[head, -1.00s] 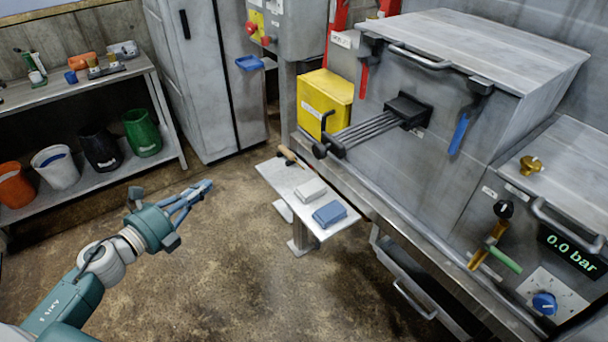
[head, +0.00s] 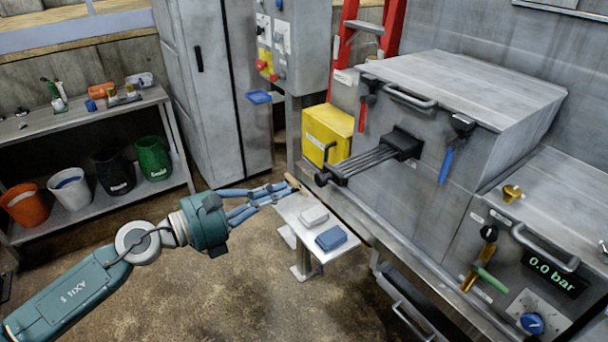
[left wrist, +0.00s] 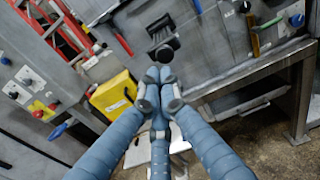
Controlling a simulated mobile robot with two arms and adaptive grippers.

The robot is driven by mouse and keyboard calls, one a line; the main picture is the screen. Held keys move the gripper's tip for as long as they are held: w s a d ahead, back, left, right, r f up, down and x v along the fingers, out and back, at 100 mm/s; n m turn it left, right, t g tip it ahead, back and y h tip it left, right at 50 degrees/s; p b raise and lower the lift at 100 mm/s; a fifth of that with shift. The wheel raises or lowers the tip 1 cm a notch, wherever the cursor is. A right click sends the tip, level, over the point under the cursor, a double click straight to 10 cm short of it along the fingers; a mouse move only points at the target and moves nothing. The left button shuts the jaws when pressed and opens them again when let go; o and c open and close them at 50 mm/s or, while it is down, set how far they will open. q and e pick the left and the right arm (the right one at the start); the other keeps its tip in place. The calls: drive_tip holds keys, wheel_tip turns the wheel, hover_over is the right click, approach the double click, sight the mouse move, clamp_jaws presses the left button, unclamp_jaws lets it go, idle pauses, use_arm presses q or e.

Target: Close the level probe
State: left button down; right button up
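The level probe (head: 365,163) sticks out of the front of the grey compactor body. My right gripper is not in view.
A yellow box (head: 326,138) sits behind the end piece. Red-handled (head: 364,108) and blue-handled (head: 446,163) levers flank the housing.

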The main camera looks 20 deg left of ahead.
sight(315, 178)
use_arm(q)
drive_tip(key=p+x, duration=0.3)
drive_tip(key=x, duration=0.4)
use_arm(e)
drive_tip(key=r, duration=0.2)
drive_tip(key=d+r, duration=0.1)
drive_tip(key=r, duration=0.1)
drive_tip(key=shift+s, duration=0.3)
